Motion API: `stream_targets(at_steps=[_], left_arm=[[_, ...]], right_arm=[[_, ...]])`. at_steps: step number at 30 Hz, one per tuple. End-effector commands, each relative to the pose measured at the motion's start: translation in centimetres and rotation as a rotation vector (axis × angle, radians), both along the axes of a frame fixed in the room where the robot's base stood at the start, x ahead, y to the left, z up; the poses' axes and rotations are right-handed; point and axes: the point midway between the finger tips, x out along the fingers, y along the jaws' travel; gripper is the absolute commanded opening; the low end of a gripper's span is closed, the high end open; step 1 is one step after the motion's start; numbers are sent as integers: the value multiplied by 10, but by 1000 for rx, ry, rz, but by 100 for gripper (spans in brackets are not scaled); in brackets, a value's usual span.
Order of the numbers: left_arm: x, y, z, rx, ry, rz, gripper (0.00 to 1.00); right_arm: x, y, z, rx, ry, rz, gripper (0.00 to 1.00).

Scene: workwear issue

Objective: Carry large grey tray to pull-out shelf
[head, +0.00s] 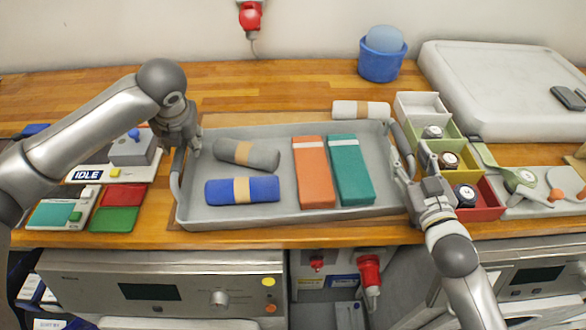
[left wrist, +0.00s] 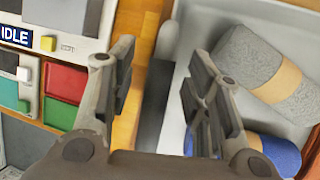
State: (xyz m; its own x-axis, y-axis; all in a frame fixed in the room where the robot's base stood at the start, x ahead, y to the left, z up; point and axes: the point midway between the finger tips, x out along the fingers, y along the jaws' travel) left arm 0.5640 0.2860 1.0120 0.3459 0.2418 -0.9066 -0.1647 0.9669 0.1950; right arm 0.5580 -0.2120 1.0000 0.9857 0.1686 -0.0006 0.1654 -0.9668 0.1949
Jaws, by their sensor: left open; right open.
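The large grey tray (head: 290,213) lies on the wooden worktop with a handle at each short end. It holds a grey roll (head: 246,154), a blue roll (head: 242,190), an orange folded pack (head: 312,172) and a teal folded pack (head: 350,170). My left gripper (head: 184,150) is at the tray's left handle. In the left wrist view, its open fingers (left wrist: 160,95) stand on either side of the dark handle (left wrist: 155,100) and the tray wall. My right gripper (head: 412,172) is open at the right handle (head: 402,147); whether it touches is unclear. I cannot identify the pull-out shelf.
Right of the tray stand small coloured bins (head: 480,200) with round items, close to my right gripper. On the left are an IDLE panel (head: 100,174) and coloured plates (head: 114,219). A white roll (head: 360,109) and a blue tub (head: 381,65) are behind. Appliances (head: 165,285) stand below the worktop.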

Motion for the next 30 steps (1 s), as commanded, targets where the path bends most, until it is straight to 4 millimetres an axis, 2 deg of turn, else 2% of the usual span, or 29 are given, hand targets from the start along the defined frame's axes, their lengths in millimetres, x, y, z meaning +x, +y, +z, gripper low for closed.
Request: stream_targets(at_steps=[5, 14, 24, 30], left_arm=[[3, 2, -9, 1, 1, 1, 45], [3, 3, -10, 1, 0, 0, 45], [3, 2, -9, 0, 0, 0, 1], [3, 2, -9, 0, -1, 0, 0]], right_arm=[[9, 1, 0, 0, 0, -1, 45], [10, 2, 0, 0, 1, -1, 45], [10, 2, 0, 0, 0, 0, 1], [10, 2, 0, 0, 0, 0, 0]])
